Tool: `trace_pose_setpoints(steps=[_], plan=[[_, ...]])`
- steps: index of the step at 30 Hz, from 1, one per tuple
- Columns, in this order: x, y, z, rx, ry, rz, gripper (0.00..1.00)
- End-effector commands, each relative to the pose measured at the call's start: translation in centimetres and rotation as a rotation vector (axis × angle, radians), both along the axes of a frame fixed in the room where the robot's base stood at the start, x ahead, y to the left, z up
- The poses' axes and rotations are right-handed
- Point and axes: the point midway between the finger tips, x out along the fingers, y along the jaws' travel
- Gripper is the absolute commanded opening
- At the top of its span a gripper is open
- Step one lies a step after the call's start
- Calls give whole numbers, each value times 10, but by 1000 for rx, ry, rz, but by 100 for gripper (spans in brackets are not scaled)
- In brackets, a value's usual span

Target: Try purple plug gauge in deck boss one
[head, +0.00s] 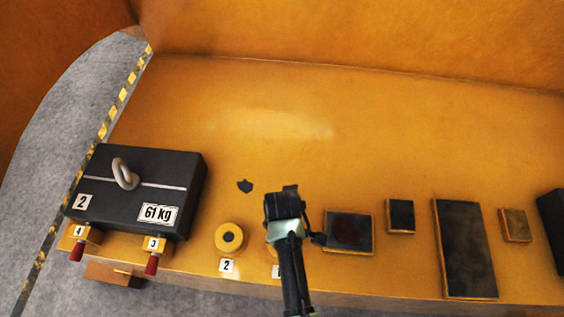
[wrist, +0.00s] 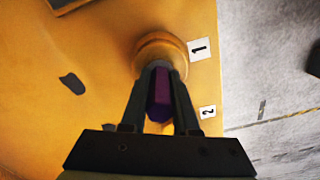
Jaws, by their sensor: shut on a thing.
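My gripper (wrist: 161,78) is shut on the purple plug gauge (wrist: 159,98), whose purple body shows between the fingers in the wrist view. Deck boss one (wrist: 153,46), a round yellow boss beside the label "1" (wrist: 200,49), lies just beyond the fingertips. The fingers and gauge cover part of the boss, and its bore is hidden. I cannot tell whether the gauge's tip is in the bore or above it. In the head view my gripper (head: 284,207) and arm hide most of boss one and the gauge.
Deck boss two (head: 230,238) with a dark bore stands left of my arm. A black 61 kg block (head: 140,178) with a lifting eye and red-tipped pins (head: 152,264) lie further left. Several dark plates (head: 464,248) sit to the right.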

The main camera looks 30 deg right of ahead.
Motion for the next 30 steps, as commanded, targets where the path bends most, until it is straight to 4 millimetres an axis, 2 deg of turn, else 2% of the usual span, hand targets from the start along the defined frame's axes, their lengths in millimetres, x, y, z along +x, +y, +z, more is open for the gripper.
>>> trace_pose_setpoints(steps=[2, 3, 9, 20, 26, 30], plan=[[0, 0, 1, 0, -1, 0, 0], [0, 0, 1, 0, -1, 0, 30], [0, 0, 0, 0, -1, 0, 64], [0, 0, 3, 0, -1, 0, 64], [1, 0, 27, -1, -4, 0, 64], [1, 0, 55, -3, -7, 0, 64]])
